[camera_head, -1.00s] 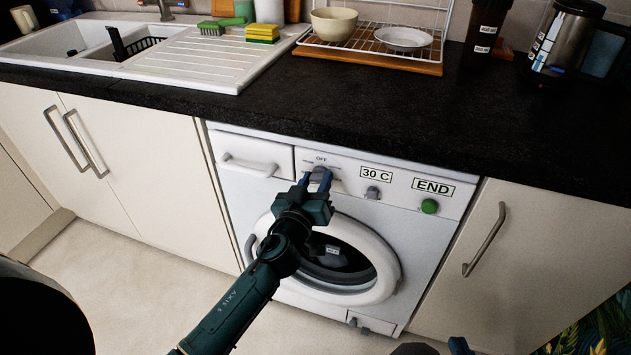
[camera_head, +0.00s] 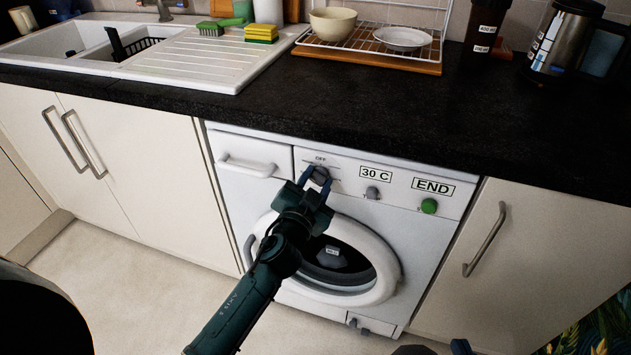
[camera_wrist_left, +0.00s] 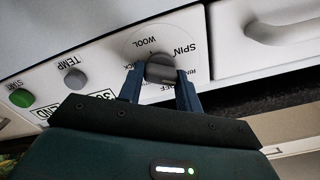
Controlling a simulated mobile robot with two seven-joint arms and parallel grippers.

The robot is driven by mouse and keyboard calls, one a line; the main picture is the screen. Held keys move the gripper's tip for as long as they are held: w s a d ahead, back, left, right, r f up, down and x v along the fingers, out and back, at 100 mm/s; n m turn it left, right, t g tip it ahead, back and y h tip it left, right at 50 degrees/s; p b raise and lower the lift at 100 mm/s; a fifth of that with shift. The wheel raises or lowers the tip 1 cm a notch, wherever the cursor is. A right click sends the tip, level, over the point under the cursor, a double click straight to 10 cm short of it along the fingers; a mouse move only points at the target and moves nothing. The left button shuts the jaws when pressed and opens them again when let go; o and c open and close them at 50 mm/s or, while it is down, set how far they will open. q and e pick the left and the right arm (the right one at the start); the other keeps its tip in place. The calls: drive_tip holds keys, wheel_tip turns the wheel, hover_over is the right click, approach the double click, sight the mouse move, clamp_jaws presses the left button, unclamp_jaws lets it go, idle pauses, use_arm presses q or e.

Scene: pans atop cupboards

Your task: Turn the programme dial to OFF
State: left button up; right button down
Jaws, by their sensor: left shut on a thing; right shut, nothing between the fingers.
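The grey programme dial (camera_head: 320,174) is on the washing machine's white front panel, under a small OFF mark. My left gripper (camera_head: 317,179) is shut on the dial, with one blue finger on each side of it. In the left wrist view the dial (camera_wrist_left: 161,69) sits between the fingers of my left gripper (camera_wrist_left: 160,88). I cannot tell which label the dial points to. Only the blue tip of my right gripper (camera_head: 460,346) shows at the bottom edge.
Beside the dial are a grey TEMP knob (camera_head: 372,192) and a green START button (camera_head: 429,206). A drawer handle (camera_head: 248,166) is left of the dial. The black worktop (camera_head: 400,130) overhangs the panel. The round door (camera_head: 385,255) is below, partly behind my left arm.

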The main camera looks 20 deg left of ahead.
use_arm(q)
drive_tip(key=m, duration=0.3)
drive_tip(key=shift+m, duration=0.3)
drive_tip(key=m, duration=0.3)
drive_tip(key=shift+m, duration=0.3)
drive_tip(key=m, duration=0.4)
drive_tip(key=shift+f+p, duration=0.1)
drive_tip(key=shift+p, duration=0.2)
use_arm(e)
drive_tip(key=shift+w+a+f, duration=0.1)
use_arm(q)
drive_tip(key=shift+m, duration=0.3)
drive_tip(key=o, duration=1)
drive_tip(key=shift+s, duration=0.1)
